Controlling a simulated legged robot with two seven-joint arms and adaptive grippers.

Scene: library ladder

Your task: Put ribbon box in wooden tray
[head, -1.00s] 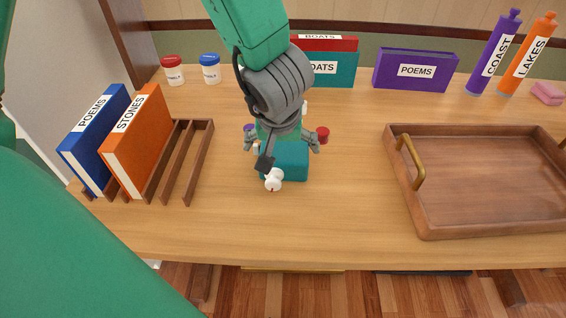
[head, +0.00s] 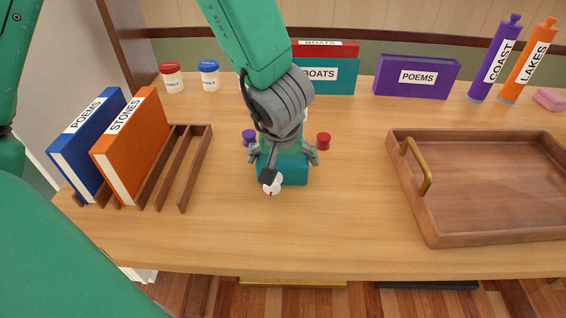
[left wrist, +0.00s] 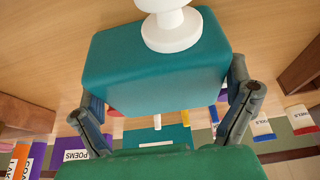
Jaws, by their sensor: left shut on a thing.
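The teal ribbon box (head: 294,174) stands on the table left of the tray. In the head view my left gripper (head: 284,152) reaches down over it, with a finger at each side. It is shut on the box, and its wrist hides most of the box top. In the left wrist view the box (left wrist: 155,60) fills the space between the two fingers (left wrist: 168,105). The wooden tray (head: 490,185) lies empty at the right, with a brass handle (head: 416,165) on its left end. My right gripper is not in view.
A book rack (head: 195,170) stands left. Books (head: 416,77), jars and tubes line the back. Table between box and tray is clear.

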